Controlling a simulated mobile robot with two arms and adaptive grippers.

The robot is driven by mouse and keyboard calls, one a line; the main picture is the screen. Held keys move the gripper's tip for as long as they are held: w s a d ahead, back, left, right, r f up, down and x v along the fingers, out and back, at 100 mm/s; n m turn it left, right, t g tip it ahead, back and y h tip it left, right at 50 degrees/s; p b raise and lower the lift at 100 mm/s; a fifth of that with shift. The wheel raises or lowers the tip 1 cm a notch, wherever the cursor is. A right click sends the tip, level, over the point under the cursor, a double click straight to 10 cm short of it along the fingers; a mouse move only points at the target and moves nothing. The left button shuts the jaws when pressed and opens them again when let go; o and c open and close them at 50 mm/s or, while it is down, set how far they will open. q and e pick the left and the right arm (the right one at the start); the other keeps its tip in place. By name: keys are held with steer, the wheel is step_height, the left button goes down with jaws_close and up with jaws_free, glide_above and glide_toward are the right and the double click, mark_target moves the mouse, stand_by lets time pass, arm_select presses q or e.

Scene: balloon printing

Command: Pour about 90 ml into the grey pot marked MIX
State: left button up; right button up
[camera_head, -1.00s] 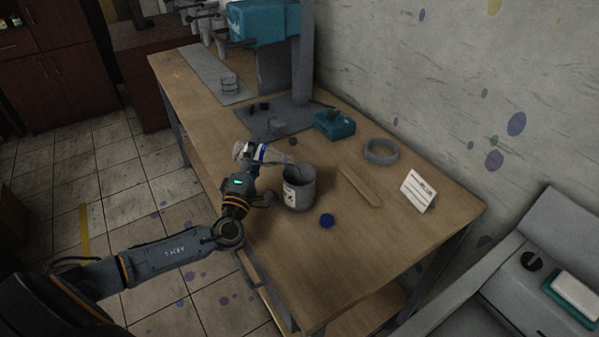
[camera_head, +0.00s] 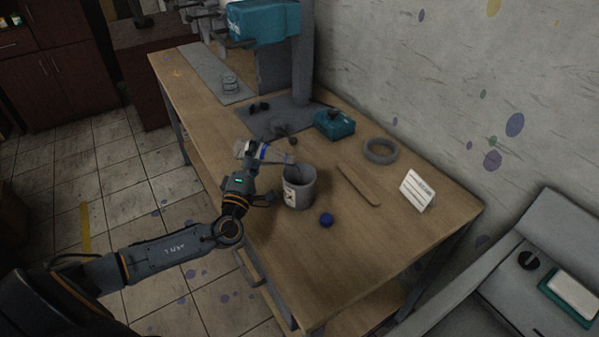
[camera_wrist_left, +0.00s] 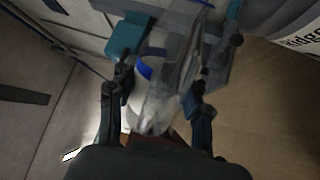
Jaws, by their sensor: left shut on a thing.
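The grey pot (camera_head: 299,193) stands upright on the wooden table, with a white label on its side whose words are too small to read. My left gripper (camera_head: 258,172) is just left of the pot and shut on a clear bottle with a white and blue label (camera_head: 272,156). The bottle is tilted well over, its mouth end near the pot's rim. I cannot tell whether liquid is flowing, or the pot's level. In the left wrist view the bottle (camera_wrist_left: 158,92) is between the fingers of the gripper (camera_wrist_left: 160,100). My right gripper is not in view.
A blue cap (camera_head: 326,220), a wooden stick (camera_head: 359,185), a grey ring (camera_head: 380,151), a teal box (camera_head: 334,125) and a white card (camera_head: 417,191) are on the table (camera_head: 330,265). A teal-headed machine (camera_head: 262,22) stands behind. The front table area is clear.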

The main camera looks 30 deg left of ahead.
arm_select(q)
steer(key=shift+d+r+m+p, duration=0.1)
steer(key=shift+r+m+p, duration=0.45)
steer(key=shift+p, duration=0.25)
stand_by(0.6)
